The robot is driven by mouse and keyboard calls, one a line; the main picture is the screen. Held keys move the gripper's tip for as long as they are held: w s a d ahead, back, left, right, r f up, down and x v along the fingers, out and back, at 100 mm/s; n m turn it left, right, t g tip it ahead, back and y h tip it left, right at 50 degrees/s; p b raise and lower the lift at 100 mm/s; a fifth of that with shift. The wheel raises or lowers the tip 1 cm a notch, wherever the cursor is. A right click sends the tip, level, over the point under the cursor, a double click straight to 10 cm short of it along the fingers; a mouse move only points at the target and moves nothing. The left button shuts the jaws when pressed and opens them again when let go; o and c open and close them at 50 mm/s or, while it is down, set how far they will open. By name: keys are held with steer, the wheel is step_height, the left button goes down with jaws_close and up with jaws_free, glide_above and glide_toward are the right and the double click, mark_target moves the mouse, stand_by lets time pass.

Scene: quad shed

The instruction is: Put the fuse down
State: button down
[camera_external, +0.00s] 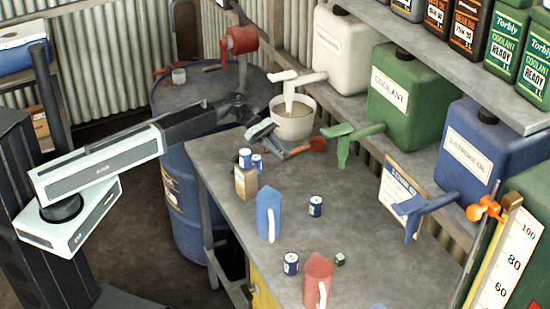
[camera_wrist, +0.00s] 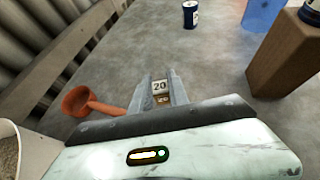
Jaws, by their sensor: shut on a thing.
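The fuse (camera_wrist: 160,87) is a small pale piece marked "20". In the wrist view it sits between the two grey fingers of my gripper (camera_wrist: 161,84), which is shut on it. The bench top (camera_wrist: 215,80) lies beyond the fingertips; the gap between fuse and bench cannot be told. In the external view my gripper (camera_external: 279,148) is low over the far left part of the bench (camera_external: 345,235), in front of the white bucket. The fuse cannot be made out there.
The white bucket (camera_external: 293,122) and orange scoop (camera_external: 316,145) are close to my gripper. A brown box (camera_external: 246,183) with small cans on it, a blue jug (camera_external: 268,215) and a red jug (camera_external: 317,281) stand nearer the front.

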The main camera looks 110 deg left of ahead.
step_height(320, 180, down, 4)
steer(key=b, duration=0.3)
steer(key=shift+b, duration=0.4)
steer(key=shift+r, duration=0.25)
steer(key=shift+f, duration=0.15)
steer(key=c, duration=1.3)
jaws_free()
steer(key=shift+o, duration=0.2)
steer(key=shift+s+r+p, duration=0.1)
steer(key=shift+r+p, duration=0.25)
steer(key=shift+p, duration=0.1)
steer(key=p+v, duration=0.5)
steer(key=v, duration=0.5)
steer(key=shift+s+a+r, duration=0.15)
steer(key=shift+s+r, duration=0.1)
steer(key=shift+s, duration=0.05)
steer(key=shift+s+a, duration=0.2)
steer(key=shift+s, duration=0.25)
